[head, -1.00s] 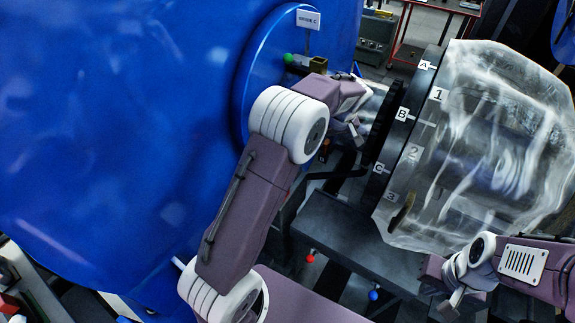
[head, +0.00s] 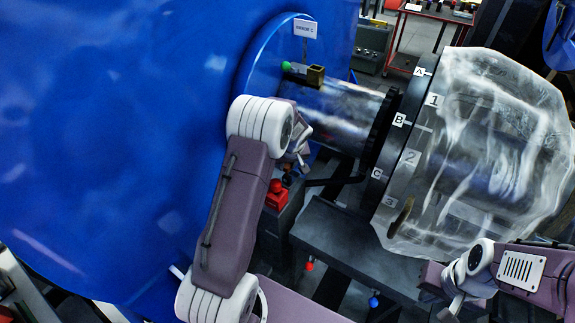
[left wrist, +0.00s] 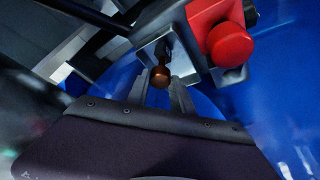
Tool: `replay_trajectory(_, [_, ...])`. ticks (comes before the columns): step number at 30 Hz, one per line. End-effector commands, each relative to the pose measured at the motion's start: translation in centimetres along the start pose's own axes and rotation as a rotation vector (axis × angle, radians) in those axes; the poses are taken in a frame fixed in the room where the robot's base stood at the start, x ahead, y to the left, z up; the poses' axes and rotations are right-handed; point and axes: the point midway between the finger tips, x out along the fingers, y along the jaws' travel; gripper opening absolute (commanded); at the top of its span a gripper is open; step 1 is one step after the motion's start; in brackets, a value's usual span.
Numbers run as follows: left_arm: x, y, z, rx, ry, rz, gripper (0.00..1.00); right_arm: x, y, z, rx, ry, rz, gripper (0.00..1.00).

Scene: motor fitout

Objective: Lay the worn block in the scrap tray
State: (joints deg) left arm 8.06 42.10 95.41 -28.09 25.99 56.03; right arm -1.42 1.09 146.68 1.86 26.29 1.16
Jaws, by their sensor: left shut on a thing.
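My left gripper (head: 301,152) is partly hidden behind its own wrist, left of the shaft and above the red switch box. I cannot make out a scrap tray for certain.
A red box with a round red button (head: 275,190) is close below my left gripper; its button (left wrist: 230,46) also shows large in the left wrist view. A shaft (head: 340,112) runs to a lettered flange (head: 398,120). A large blue housing (head: 110,130) fills the left.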

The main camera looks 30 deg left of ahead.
Motion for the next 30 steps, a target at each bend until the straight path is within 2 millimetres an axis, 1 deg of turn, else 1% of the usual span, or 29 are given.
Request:
replay_trajectory(6, [0.1,0.1,0.0,-0.001,0.003,0.002,0.00,0.0,0.0,0.0,0.000,0.000,0.000,0.00])
replay_trajectory(10, [0.5,0.1,0.1,-0.001,0.003,0.002,0.00,0.5,0.0,0.1,0.000,0.000,0.000,0.00])
replay_trajectory(11, [0.5,0.1,0.1,-0.001,0.002,0.001,0.30,0.5,0.0,0.1,0.000,0.000,0.000,0.00])
replay_trajectory(12, [0.4,0.1,0.1,-0.001,0.002,0.001,0.42,0.4,0.0,0.0,0.000,0.000,0.000,0.00])
replay_trajectory(13, [0.3,0.1,0.1,-0.001,0.002,0.001,0.49,0.4,0.0,0.0,0.000,0.000,0.000,0.00])
replay_trajectory(23, [0.1,0.1,0.0,-0.001,0.002,0.001,0.49,0.1,0.0,0.0,0.000,0.000,0.000,0.00])
replay_trajectory(24, [-0.2,0.1,-0.1,-0.001,0.002,0.001,0.49,-0.3,0.0,0.0,0.000,0.000,0.000,0.00])
replay_trajectory(26, [-0.8,0.1,-0.1,-0.001,0.004,0.003,0.49,-0.1,0.0,0.0,0.000,0.000,0.000,0.00])
replay_trajectory(29, [-3.0,0.1,-0.2,0.000,0.006,0.004,0.49,-0.2,0.0,0.0,0.000,0.000,0.000,0.00])
replay_trajectory(30, [-4.0,0.2,-0.2,-0.001,0.007,0.005,0.49,-0.3,0.0,0.0,0.000,0.000,0.000,0.00])
